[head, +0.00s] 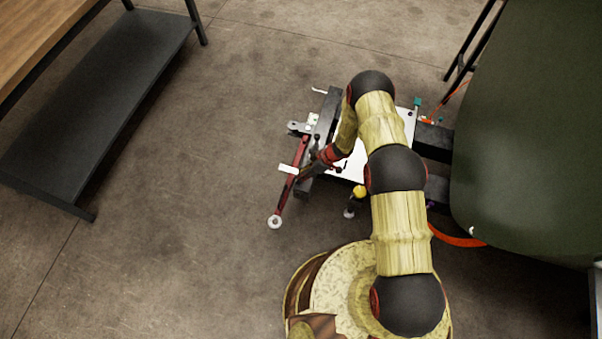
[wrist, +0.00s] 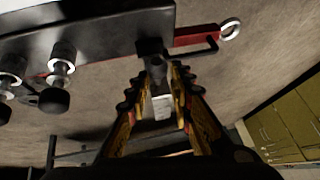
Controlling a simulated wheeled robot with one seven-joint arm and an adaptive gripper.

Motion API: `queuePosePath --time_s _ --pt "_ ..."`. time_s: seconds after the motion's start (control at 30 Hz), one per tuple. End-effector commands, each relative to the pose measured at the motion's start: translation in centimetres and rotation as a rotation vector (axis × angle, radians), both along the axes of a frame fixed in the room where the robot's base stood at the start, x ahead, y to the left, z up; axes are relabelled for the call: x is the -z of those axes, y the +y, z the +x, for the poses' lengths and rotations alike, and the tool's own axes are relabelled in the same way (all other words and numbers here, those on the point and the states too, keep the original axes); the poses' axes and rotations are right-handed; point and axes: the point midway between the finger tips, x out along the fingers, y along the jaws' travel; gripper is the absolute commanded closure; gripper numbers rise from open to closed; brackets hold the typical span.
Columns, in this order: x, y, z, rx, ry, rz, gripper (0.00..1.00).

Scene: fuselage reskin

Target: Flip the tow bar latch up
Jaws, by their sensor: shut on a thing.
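The red tow bar (head: 282,199) runs down and left beside the dark cart in the head view and ends in a pale ring (head: 274,222). In the wrist view, part of the red bar (wrist: 195,36) and its ring (wrist: 230,29) show beyond a dark beam. My gripper (wrist: 158,78) is shut on a dark, stubby part, apparently the latch (wrist: 157,66), at the beam's edge. Its exact tilt is hard to tell. In the head view my gripper (head: 323,156) is at the cart's left edge, and my arm partly hides the cart.
The cart's dark beam (wrist: 85,30) carries bolts and black knobs (wrist: 54,100). A dark shelf table (head: 95,105) stands at upper left, and a large green body (head: 535,140) at right. Yellow cabinets (wrist: 285,125) show at right in the wrist view. Floor left of the tow bar is clear.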

Motion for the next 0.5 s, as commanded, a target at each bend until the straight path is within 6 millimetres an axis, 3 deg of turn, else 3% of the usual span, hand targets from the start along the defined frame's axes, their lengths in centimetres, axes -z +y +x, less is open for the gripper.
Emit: queuePosePath --time_s 0.2,0.5 --pt "1.0 -1.7 0.3 0.015 -0.072 0.167 1.00" --pt "0.7 -1.9 0.3 0.012 -0.099 0.227 1.00"
